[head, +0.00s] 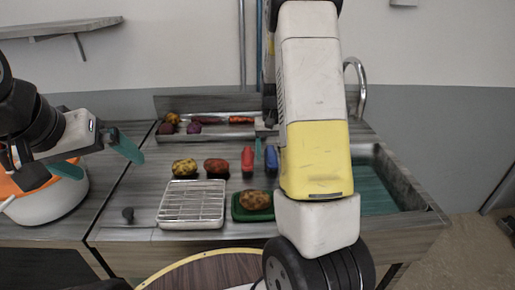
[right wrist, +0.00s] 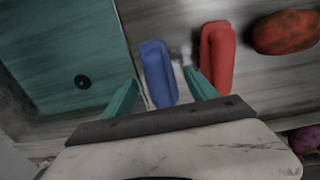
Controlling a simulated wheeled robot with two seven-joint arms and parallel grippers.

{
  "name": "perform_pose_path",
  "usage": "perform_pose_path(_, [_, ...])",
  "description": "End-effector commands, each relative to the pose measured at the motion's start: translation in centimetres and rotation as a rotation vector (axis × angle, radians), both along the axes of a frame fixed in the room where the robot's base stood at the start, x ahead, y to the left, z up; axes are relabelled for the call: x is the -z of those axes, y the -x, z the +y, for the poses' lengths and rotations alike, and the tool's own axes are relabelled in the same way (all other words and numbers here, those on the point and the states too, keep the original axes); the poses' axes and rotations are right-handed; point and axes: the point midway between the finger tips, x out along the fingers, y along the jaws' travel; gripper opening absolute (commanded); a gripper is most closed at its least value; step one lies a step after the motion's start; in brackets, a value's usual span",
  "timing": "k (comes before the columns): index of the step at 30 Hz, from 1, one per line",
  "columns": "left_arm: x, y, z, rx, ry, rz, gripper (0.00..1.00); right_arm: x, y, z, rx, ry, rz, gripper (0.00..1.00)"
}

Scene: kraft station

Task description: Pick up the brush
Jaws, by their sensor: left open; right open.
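A blue elongated object (head: 271,158) and a red elongated object (head: 247,158) lie side by side on the counter. I cannot tell for sure which one is the brush. In the right wrist view the blue object (right wrist: 158,72) shows between the teal fingers of my open right gripper (right wrist: 161,92), and the red object (right wrist: 217,56) is just outside the right finger. Whether the fingers touch either is unclear. In the head view my right arm hides most of that gripper. My left gripper (head: 97,157) is open and empty, above the pot at the left.
A wire rack (head: 191,204) and a green tray (head: 239,207) with a potato-like item (head: 256,200) stand in front. Two more such items (head: 184,166) (head: 216,166) lie left of the red object. A sink (head: 374,195) is at right, a white-and-orange pot (head: 45,204) at left.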

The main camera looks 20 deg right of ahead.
Motion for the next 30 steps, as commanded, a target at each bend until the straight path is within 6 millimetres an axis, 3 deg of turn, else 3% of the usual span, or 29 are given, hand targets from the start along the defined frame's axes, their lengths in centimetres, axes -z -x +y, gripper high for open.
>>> perform_pose_path(5, [0.0, 0.0, 0.0, 0.0, 0.0, 0.0, 1.0, 0.0, 0.0, 0.0, 0.0, 0.0, -0.001, 0.67])
perform_pose_path(15, [0.0, 0.0, 0.0, 0.0, 0.0, 0.0, 1.0, 0.0, 0.0, 0.0, -0.001, 0.0, -0.001, 0.0])
perform_pose_path(23, [0.0, 0.0, 0.0, 0.0, 0.0, 0.0, 1.0, -0.2, -0.1, 0.0, -0.001, 0.0, -0.002, 0.0])
perform_pose_path(26, [0.0, 0.0, 0.0, 0.0, 0.0, 0.0, 1.0, -1.1, -0.1, 0.0, -0.001, 0.0, -0.005, 0.0])
perform_pose_path(30, [0.0, 0.0, 0.0, 0.0, 0.0, 0.0, 1.0, -3.6, -0.2, 0.0, -0.002, 0.001, -0.007, 0.0])
